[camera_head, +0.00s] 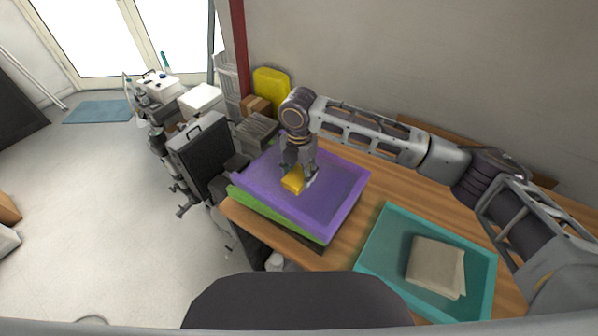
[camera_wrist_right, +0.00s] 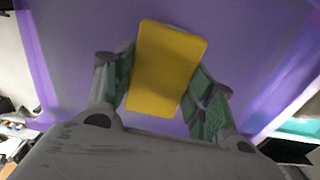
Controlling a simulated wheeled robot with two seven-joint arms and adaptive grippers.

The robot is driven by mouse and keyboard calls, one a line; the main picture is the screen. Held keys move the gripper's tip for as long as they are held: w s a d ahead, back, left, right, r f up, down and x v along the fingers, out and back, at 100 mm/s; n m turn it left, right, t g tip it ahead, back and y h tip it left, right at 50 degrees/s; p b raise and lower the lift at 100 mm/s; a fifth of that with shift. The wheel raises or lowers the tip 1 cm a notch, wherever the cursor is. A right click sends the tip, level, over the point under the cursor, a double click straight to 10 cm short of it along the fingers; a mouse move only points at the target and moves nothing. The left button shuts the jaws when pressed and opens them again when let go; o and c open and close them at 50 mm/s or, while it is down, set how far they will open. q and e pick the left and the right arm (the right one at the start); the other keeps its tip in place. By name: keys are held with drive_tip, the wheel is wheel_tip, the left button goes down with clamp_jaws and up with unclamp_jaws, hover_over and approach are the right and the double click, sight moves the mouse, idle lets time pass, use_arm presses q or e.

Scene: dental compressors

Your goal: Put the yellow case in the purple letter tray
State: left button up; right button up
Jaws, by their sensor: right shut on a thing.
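The yellow case (camera_head: 293,180) is between the fingers of my right gripper (camera_head: 299,175), over the inside of the purple letter tray (camera_head: 338,202). In the right wrist view the yellow case (camera_wrist_right: 166,68) stands out between the green-padded fingers of my right gripper (camera_wrist_right: 165,90), with the purple tray (camera_wrist_right: 80,62) behind it. My right gripper is shut on the case. I cannot tell whether the case touches the tray floor. The purple tray is stacked on a green tray (camera_head: 276,218). My left gripper is not in view.
A teal tray (camera_head: 378,262) with brown papers (camera_head: 435,266) lies right of the purple tray on the wooden table (camera_head: 335,244). A yellow object (camera_head: 271,82) and boxes stand behind. A black case (camera_head: 199,155) stands left of the table. The wall rises behind the table.

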sight(299, 174)
drive_tip(key=o, duration=1)
drive_tip(key=shift+f, duration=0.1)
wheel_tip(299, 174, up, 12)
drive_tip(key=shift+r, duration=0.15)
idle(0.4)
idle(0.4)
